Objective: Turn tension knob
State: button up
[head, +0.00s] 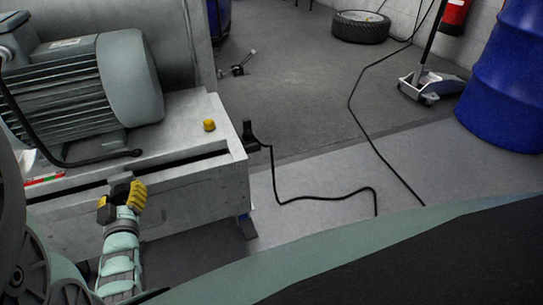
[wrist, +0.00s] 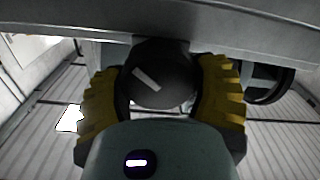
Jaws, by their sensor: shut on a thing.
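The tension knob (wrist: 160,75) is a dark round knob with a slanted white mark on its face, in the middle of the wrist view. My gripper (wrist: 161,100) has its two yellow ridged fingers on the knob's left and right sides and is shut on it. In the head view my gripper (head: 122,195) is at the front side of the grey machine frame (head: 195,190), below its top edge. The knob cannot be made out there.
A grey ribbed motor (head: 85,80) and a yellow button (head: 209,125) are on the frame's top. A black cable (head: 310,199) runs over the floor from the frame's corner. A floor jack (head: 430,85), blue barrel (head: 505,75) and tire (head: 360,27) stand farther back. The middle floor is mostly clear.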

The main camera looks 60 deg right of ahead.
jog(key=shift+n, duration=0.4)
jog(key=o, duration=1.2)
jog(key=shift+d, duration=0.1)
jog(key=v, duration=1.2)
